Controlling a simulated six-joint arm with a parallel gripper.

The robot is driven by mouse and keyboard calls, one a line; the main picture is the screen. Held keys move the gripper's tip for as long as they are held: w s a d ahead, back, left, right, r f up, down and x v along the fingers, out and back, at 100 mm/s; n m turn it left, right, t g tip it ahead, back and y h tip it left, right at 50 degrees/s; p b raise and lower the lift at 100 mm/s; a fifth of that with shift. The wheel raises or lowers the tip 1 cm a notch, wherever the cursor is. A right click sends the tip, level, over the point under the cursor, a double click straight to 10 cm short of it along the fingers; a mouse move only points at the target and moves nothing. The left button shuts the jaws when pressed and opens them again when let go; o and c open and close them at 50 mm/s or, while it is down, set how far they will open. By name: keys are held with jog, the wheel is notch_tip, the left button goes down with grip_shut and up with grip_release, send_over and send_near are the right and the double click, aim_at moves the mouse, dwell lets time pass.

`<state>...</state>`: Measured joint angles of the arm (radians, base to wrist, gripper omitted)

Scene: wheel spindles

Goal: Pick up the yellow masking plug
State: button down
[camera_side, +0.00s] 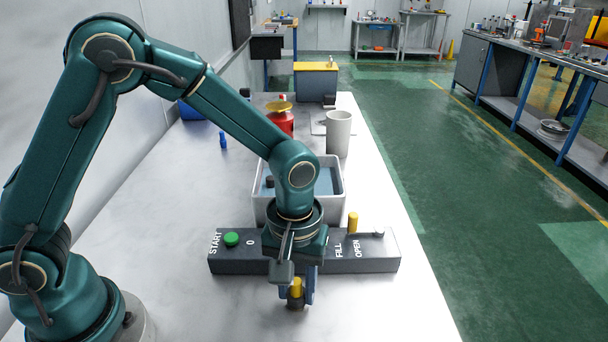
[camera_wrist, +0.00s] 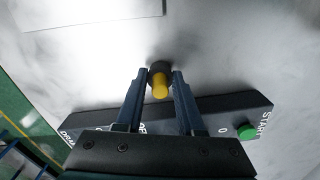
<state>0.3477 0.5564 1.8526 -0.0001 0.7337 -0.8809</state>
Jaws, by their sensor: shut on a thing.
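The yellow masking plug (camera_side: 296,286) is a small upright cylinder standing out of a dark round base (camera_side: 295,303) on the table, in front of the control panel. It also shows in the wrist view (camera_wrist: 160,87), with the dark round base (camera_wrist: 159,67) at its far end. My gripper (camera_side: 297,293) is low over it with one blue finger on each side, and the fingers are shut on the plug. In the wrist view the fingertips (camera_wrist: 161,74) flank the plug. I cannot tell whether the plug is still fully seated in the base.
A white bin (camera_side: 335,185), a grey cup (camera_side: 339,133) and a red container (camera_side: 281,122) stand farther back. The table in front is clear.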

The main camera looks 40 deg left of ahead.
aim_at(297, 281)
notch_tip(297, 281, up, 4)
jog(key=shift+w+f, duration=0.1)
jog(key=a+r+m, duration=0.6)
jog(key=a+r, duration=0.6)
jog(key=a, duration=0.1)
jog(key=shift+s+a, duration=0.3)
jog(key=shift+s, duration=0.1)
jog(key=shift+r, duration=0.1)
